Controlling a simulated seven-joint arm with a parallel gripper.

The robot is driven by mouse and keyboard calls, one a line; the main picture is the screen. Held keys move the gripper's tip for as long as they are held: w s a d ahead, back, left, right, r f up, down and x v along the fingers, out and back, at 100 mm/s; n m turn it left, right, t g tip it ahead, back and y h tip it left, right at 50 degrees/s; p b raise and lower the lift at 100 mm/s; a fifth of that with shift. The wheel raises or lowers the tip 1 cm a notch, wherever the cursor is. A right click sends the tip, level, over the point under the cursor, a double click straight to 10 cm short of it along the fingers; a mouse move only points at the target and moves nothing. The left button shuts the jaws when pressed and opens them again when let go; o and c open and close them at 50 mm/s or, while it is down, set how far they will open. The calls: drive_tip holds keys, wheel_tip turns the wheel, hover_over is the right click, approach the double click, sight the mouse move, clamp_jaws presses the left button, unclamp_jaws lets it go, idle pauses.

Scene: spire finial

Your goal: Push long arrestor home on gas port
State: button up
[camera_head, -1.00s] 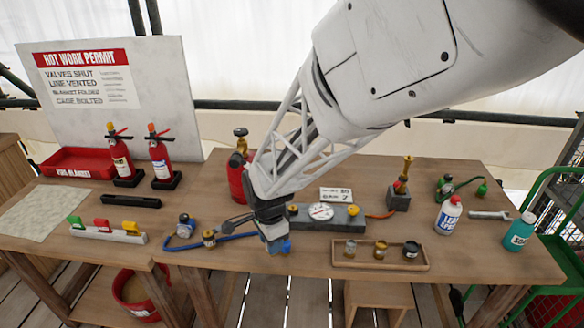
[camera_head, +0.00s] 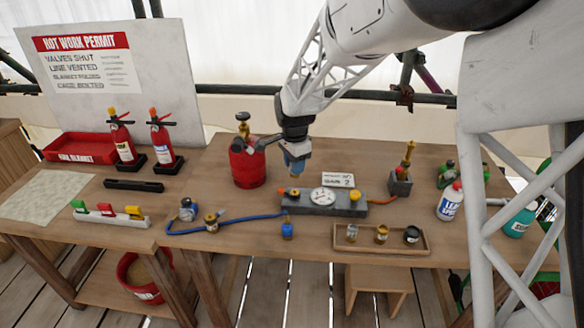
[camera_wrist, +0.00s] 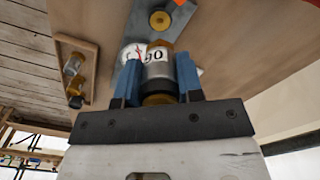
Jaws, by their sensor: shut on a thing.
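My gripper (camera_wrist: 158,80) has its two blue fingers shut on a silver cylinder with brass ends and a black-on-white marking, apparently the long arrestor (camera_wrist: 158,56). In the head view, my gripper (camera_head: 296,158) is above and behind the left end of a grey block (camera_head: 322,208) with a white gauge. The arrestor is hard to make out there. A round brass fitting (camera_wrist: 159,20) on the block shows beyond the arrestor in the wrist view, apart from it in the picture. Which fitting is the gas port is unclear. The block carries an orange fitting (camera_head: 295,193) at its left end.
A red gas cylinder (camera_head: 248,167) stands close left of my gripper. A wooden tray (camera_head: 370,246) holds three small fittings. A small sign (camera_head: 338,180) stands behind the block.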

drive_tip(key=shift+f, duration=0.15)
drive_tip(key=shift+f, duration=2.7)
drive_tip(key=shift+f, duration=0.6)
idle(1.0)
drive_tip(key=o, duration=1)
drive_tip(key=shift+c, duration=0.2)
drive_tip(key=shift+r, duration=3.9)
